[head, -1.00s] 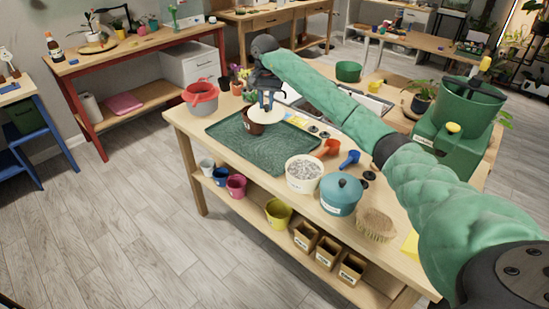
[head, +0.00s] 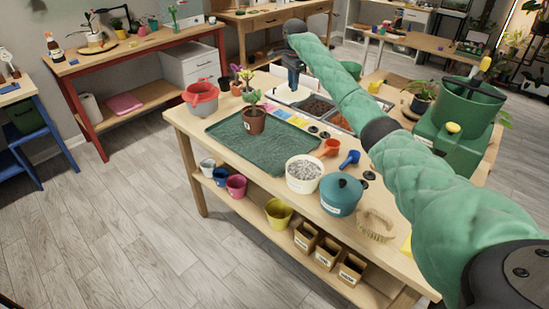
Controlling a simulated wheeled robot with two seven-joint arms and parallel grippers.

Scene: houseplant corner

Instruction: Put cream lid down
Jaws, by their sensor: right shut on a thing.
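The cream lid (head: 283,96) is pale and flat, near the back edge of the wooden potting bench (head: 215,142). My right gripper (head: 293,86) is above it, shut on it. The lid is at the left end of the row of soil bins (head: 318,106); I cannot tell whether it touches anything beneath. My right arm hides part of the area behind. My left gripper is not in view.
A brown pot with a leafy plant (head: 254,121) stands on the green tray (head: 233,147), which has bare room around it. A white tub of pale pieces (head: 303,173), a teal lidded pot (head: 341,195) and a brush (head: 376,225) stand toward the front right.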

